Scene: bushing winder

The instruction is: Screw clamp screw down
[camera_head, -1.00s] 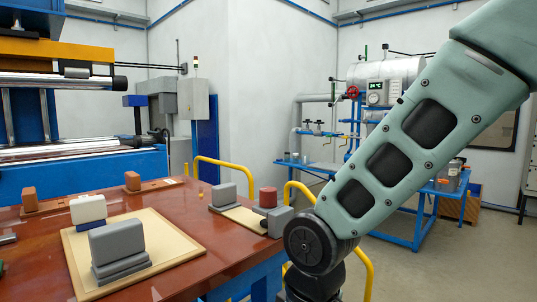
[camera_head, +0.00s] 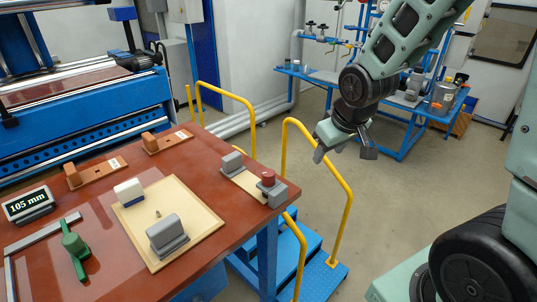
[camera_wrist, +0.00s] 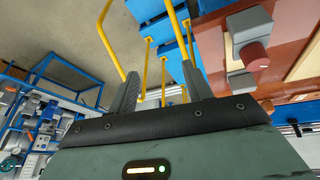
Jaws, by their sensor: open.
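A second grey block (camera_head: 232,162) stands at the other end of the same pale strip (camera_head: 250,184). My gripper (camera_head: 343,152) is open and empty, in the air to the right of the table and apart from the knob. In the wrist view my open fingers (camera_wrist: 160,75) point toward the yellow rails, and the red knob (camera_wrist: 254,56) shows to their right.
Yellow handrails (camera_head: 335,205) and blue steps (camera_head: 310,262) stand between my gripper and the table. The table (camera_head: 110,225) bears a beige board (camera_head: 190,210) with blocks, orange blocks (camera_head: 150,143), a display reading 105 mm (camera_head: 28,204) and a green tool (camera_head: 74,250).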

